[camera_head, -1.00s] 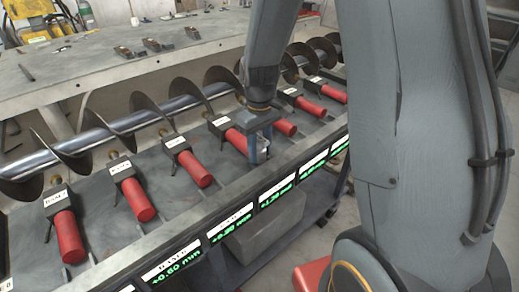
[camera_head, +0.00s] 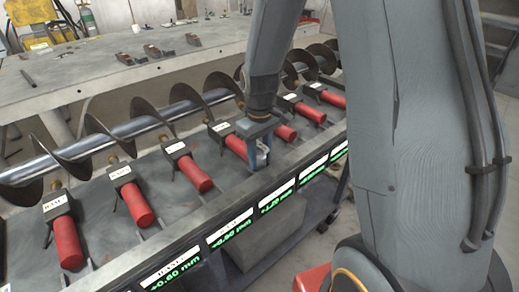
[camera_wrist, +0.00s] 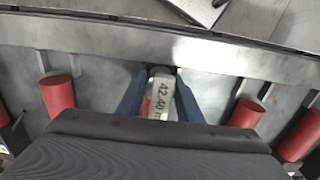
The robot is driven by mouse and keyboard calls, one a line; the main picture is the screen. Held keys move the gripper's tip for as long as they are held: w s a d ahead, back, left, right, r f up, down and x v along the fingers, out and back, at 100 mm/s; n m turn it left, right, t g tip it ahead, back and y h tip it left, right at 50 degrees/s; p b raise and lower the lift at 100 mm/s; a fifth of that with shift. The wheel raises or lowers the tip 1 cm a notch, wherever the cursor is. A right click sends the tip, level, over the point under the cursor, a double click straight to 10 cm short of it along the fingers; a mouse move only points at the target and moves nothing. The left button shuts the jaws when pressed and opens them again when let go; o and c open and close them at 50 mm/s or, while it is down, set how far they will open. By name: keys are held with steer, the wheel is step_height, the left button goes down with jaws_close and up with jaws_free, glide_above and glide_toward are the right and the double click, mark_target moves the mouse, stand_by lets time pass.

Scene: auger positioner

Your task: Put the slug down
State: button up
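The slug (camera_wrist: 160,95) is a pale metal block marked "42.40" and a partly cut-off letter, seen in the wrist view between my two blue fingers. My gripper (camera_wrist: 160,98) has a finger along each side of it and looks shut on it. In the head view, my gripper (camera_head: 258,156) points down over the front edge of the auger bench, beside a red cylinder (camera_head: 237,147). The slug shows there as a small pale patch (camera_head: 262,153) between the fingers. Whether its lower end touches anything is hidden.
A row of red cylinders on dark labelled blocks (camera_head: 192,171) lines the bench, with the metal auger (camera_head: 95,140) behind. Green-lit readouts (camera_head: 230,232) run along the front edge. A grey table (camera_head: 110,75) with several small tools stands behind.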

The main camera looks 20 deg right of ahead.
step_height(320, 180, up, 12)
steer(key=b, duration=0.2)
steer(key=shift+b, duration=0.3)
steer(key=shift+s, duration=0.15)
steer(key=s+f+m, duration=0.2)
steer(key=s+f, duration=0.2)
steer(key=s, duration=0.2)
steer(key=s+f+m+t, duration=0.1)
steer(key=s+f+m, duration=0.1)
steer(key=s+f, duration=0.2)
steer(key=s, duration=0.2)
steer(key=shift+s, duration=0.35)
